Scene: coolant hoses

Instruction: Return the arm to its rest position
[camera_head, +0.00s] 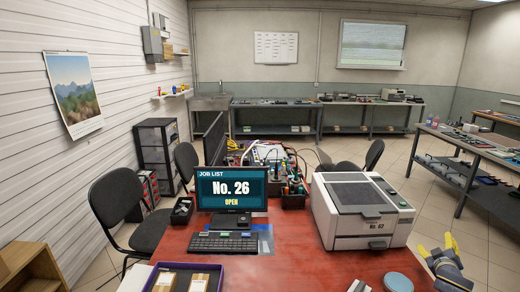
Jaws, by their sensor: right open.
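My right gripper (436,243) is at the lower right, past the right edge of the red table (300,262). Its yellow-tipped fingers point up and stand apart, with nothing between them. It is to the right of and below the white and grey machine (362,212), and apart from it. Most of the right arm is out of the picture. My left gripper does not show.
On the table are a monitor (232,189) reading "No. 26 OPEN", a keyboard (224,243), a purple-edged tray (158,268) with two boxes, and a round blue-grey object (398,282). Chairs (117,203) stand around. Tiled floor is clear right of the gripper.

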